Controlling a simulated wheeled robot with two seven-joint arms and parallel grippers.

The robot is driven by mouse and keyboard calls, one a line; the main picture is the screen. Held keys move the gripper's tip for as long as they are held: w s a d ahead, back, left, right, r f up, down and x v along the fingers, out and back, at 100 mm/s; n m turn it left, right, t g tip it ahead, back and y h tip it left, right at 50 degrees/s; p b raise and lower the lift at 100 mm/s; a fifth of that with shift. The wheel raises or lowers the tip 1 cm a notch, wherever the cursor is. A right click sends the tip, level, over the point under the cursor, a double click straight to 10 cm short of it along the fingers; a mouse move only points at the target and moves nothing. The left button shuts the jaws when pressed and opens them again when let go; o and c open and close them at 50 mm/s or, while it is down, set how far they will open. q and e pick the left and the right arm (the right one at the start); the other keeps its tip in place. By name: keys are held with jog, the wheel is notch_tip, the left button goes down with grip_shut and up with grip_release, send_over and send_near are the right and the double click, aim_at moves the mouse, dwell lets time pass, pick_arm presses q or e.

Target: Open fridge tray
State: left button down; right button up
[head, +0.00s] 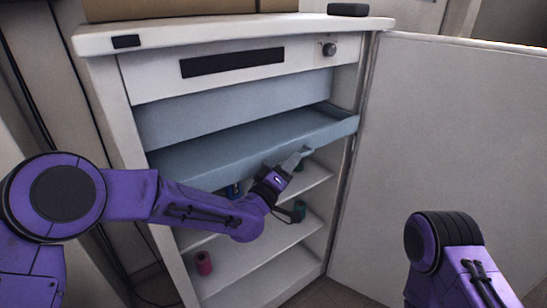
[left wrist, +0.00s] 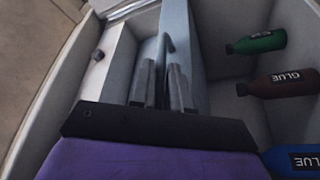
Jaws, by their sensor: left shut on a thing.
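The white fridge (head: 222,87) stands with its door (head: 450,150) swung wide open to the right. Its pale blue-grey tray (head: 235,152) sits in the upper part of the compartment, and its front edge is forward of the back wall. My left gripper (head: 300,158) is at the tray's front edge, right of its middle, and is shut on the tray. In the left wrist view both fingers (left wrist: 162,85) are against the tray's front wall (left wrist: 174,30). My right arm shows at the lower right of the head view, but its gripper is out of view.
The left wrist view shows a green bottle (left wrist: 258,42), a brown glue bottle (left wrist: 285,84) and a blue glue bottle (left wrist: 295,160). A brown box (head: 180,8) lies on top.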

pick_arm(q)
jog(key=s+d+b, duration=0.1)
jog(key=s+d, duration=0.7)
jog(key=s, duration=0.4)
jog(key=shift+d+b, duration=0.3)
jog(key=shift+b, duration=0.05)
jog(key=c, duration=1.2)
grip_release()
jog(key=shift+o, duration=0.2)
jog(key=shift+s, duration=0.1)
jog(key=b+v, duration=0.2)
jog(key=v, duration=0.8)
jog(key=shift+s+a+b, duration=0.15)
jog(key=shift+a+b, duration=0.05)
jog(key=shift+b, duration=0.2)
jog(key=shift+f, duration=0.1)
